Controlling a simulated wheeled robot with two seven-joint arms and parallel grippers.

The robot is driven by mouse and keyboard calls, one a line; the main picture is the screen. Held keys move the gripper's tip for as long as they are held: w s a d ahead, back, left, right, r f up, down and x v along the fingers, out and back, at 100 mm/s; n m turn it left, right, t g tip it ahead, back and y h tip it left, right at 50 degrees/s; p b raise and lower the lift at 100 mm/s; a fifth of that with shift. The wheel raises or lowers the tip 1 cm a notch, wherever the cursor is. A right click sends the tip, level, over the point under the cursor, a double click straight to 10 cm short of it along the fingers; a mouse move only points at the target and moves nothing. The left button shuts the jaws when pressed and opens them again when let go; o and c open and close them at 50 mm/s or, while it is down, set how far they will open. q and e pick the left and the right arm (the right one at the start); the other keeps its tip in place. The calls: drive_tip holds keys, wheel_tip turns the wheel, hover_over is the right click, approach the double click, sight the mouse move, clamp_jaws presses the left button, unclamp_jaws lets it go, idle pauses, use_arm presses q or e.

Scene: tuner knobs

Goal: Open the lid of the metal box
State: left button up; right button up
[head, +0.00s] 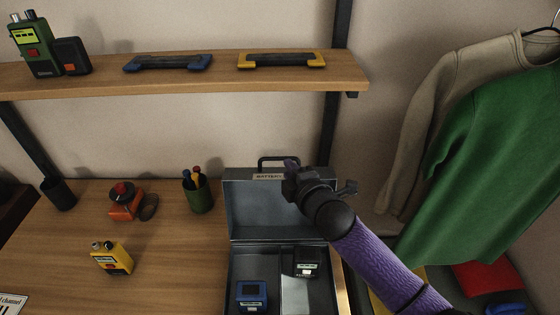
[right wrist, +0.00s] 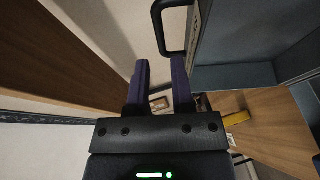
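The metal box (head: 235,262) stands at the front right of the desk with its lid (head: 245,210) raised, roughly upright at the back. A dark handle (head: 279,160) and a "BATTERY" label show at the lid's top edge. My right gripper (head: 290,170) is at the lid's top right, covering part of it. In the right wrist view its two fingers (right wrist: 160,65) are apart with nothing between them. The handle (right wrist: 162,28) and the lid (right wrist: 240,35) show just beyond and to the right there. I cannot tell whether the gripper touches the lid. My left gripper is not in view.
Inside the box are a blue block (head: 252,295) and a dark block (head: 302,264). A yellow radio (head: 112,258), a red-orange item (head: 124,203) and a pen cup (head: 198,193) stand on the desk. A shelf (head: 180,75) runs above; clothes (head: 490,150) hang at right.

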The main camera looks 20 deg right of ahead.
sight(279, 160)
drive_tip(key=x, duration=0.3)
drive_tip(key=shift+w+f+b, duration=0.25)
drive_tip(key=shift+w+b, duration=0.05)
drive_tip(key=shift+b, duration=0.05)
drive_tip(key=shift+w+a, duration=0.15)
drive_tip(key=shift+w, duration=0.5)
clamp_jaws()
idle(0.5)
